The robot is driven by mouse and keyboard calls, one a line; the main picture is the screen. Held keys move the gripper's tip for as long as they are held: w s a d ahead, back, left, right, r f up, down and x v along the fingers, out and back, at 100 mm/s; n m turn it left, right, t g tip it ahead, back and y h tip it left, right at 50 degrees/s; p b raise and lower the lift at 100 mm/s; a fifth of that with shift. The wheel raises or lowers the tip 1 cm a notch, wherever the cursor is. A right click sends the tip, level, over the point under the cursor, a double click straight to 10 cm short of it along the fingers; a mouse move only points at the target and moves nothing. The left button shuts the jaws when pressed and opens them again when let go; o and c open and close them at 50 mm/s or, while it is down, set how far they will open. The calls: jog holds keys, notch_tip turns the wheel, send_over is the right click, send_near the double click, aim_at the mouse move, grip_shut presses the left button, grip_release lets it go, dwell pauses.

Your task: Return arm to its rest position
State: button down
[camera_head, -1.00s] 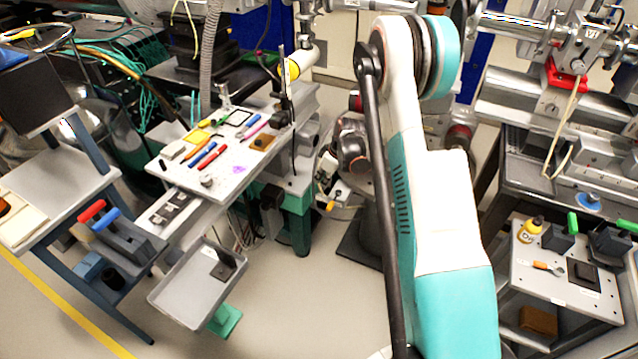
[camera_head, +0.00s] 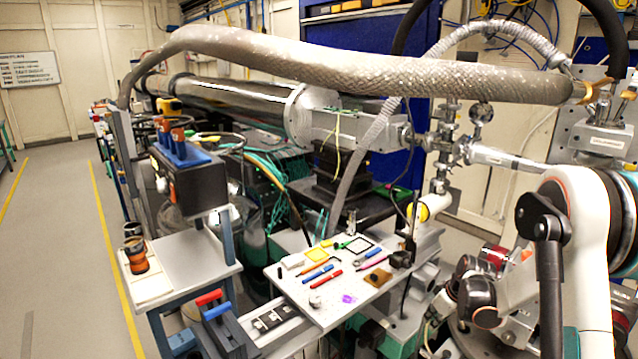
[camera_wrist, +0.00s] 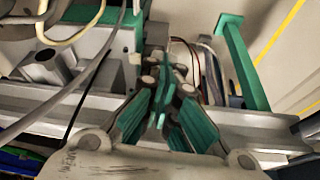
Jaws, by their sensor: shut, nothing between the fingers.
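My arm, white and teal with a dark rod beside it, stands folded at the right edge of the head view (camera_head: 592,290). I cannot make out its fingertips in that view. In the wrist view my gripper (camera_wrist: 160,118) shows its teal fingers closed together. Nothing shows between them. Behind the fingers lies a grey metal rail (camera_wrist: 250,128), and a teal post (camera_wrist: 243,65) stands at the upper right; how far off they are I cannot tell.
A white board (camera_head: 330,306) with pens and small tools lies left of my arm. A side table (camera_head: 205,265) stands farther left. A thick braided hose (camera_head: 350,72) crosses above. Free floor with a yellow line (camera_head: 112,230) runs along the left.

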jog(key=s+a+r+m+t, duration=0.1)
jog(key=s+a+r, duration=0.25)
jog(key=r, duration=0.35)
jog(key=s+a+r+m+h, duration=0.1)
jog(key=s+a+r, duration=0.2)
jog(key=s+r, duration=0.3)
jog(key=s+a+r+m+t, duration=0.1)
jog(key=s+a+r, duration=0.25)
jog(key=r, duration=0.55)
jog(key=s+a+r+m, duration=0.1)
jog(key=s+a, duration=0.1)
jog(key=s, duration=0.7)
jog(key=s+a+r+m+t, duration=0.1)
jog(key=s+a+r+m, duration=0.1)
jog(key=s, duration=0.8)
jog(key=shift+s+a+r+t+h, duration=0.2)
jog(key=shift+a+t+h, duration=0.15)
jog(key=shift+a, duration=0.2)
